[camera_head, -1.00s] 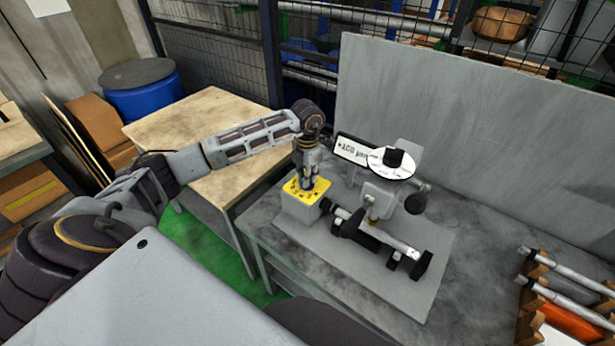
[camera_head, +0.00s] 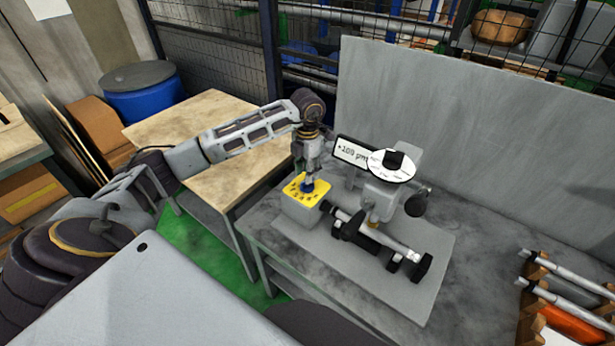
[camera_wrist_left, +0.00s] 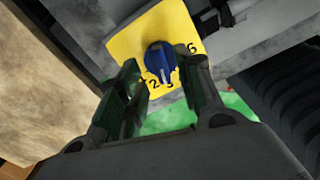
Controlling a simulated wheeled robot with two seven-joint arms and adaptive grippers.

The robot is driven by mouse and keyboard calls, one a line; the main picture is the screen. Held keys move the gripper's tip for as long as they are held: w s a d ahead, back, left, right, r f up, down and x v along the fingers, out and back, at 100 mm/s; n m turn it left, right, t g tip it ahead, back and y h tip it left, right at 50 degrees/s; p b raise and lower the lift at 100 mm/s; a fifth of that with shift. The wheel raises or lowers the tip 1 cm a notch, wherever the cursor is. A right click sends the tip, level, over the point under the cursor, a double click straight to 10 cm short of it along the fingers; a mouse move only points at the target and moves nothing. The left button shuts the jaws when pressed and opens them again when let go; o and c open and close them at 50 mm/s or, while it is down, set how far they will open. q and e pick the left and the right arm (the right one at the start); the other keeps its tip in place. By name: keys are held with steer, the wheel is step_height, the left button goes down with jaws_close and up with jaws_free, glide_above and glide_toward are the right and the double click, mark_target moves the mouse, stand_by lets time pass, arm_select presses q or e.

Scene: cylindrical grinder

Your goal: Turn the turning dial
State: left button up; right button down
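The turning dial (camera_wrist_left: 160,57) is a round blue knob with a pale pointer mark. It sits on a yellow panel (camera_wrist_left: 125,45) with printed numbers. In the left wrist view, the pointer lies towards the 2 and 3. In the head view, the dial (camera_head: 308,187) tops a grey box (camera_head: 302,213) with a yellow face (camera_head: 290,192). My left gripper (camera_head: 308,178) points down just above it. In the left wrist view, the left gripper's fingers (camera_wrist_left: 159,72) are open, one on each side of the dial; whether they touch it I cannot tell. My right gripper is not in view.
The grinder (camera_head: 382,200) stands right of the box, with a white sign (camera_head: 352,151) and a round white disc (camera_head: 390,165). A wooden-topped table (camera_head: 205,115) is at left. A rack with rods (camera_head: 560,270) is at right. A grey panel (camera_head: 470,140) rises behind.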

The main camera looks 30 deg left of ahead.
arm_select(q)
step_height(320, 180, up, 8)
steer(key=shift+r, duration=0.2)
steer(key=shift+s+f, duration=0.1)
stand_by(0.8)
